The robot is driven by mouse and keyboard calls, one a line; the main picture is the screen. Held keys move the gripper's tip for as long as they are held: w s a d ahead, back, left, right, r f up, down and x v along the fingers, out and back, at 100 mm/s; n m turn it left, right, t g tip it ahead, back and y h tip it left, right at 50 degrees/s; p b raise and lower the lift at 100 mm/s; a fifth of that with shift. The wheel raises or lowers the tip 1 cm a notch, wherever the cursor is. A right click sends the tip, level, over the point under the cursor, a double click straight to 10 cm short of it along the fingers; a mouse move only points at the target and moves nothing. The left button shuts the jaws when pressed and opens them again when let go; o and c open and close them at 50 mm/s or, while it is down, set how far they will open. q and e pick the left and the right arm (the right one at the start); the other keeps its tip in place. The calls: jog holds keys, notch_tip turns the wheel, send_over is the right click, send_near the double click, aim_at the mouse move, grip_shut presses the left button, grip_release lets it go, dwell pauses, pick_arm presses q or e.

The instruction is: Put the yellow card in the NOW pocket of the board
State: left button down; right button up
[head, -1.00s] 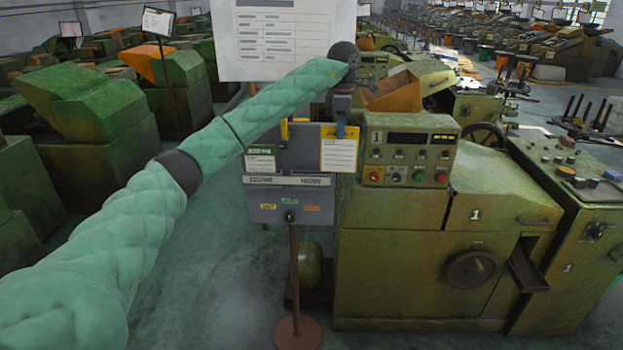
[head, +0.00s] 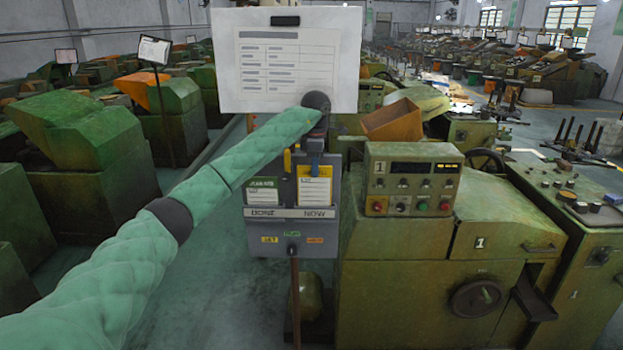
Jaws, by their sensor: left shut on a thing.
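The yellow card (head: 314,186), yellow at the top with a white printed face, hangs upright from my left gripper (head: 314,160), which is shut on its top edge. The grey board (head: 270,238) stands behind it on a thin post. The card is directly above the NOW label (head: 314,213) on the pale pocket strip. Its lower edge meets the top of the strip; I cannot tell whether it is inside the pocket or just above it. A green-topped card (head: 262,190) sits in the left pocket. My right gripper is out of view.
A large white printed sheet (head: 287,85) stands above and behind my left wrist. The green machine with its control box (head: 411,180) is close to the board's right. Small coloured labels (head: 292,234) line the board's lower part. Open floor lies left of the post.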

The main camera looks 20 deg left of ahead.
aim_at(314, 187)
pick_arm(q)
notch_tip(314, 187, down, 4)
jog(key=shift+w+a+f+b, duration=0.1)
jog(key=shift+b, duration=0.25)
jog(key=c, duration=1.5)
grip_release()
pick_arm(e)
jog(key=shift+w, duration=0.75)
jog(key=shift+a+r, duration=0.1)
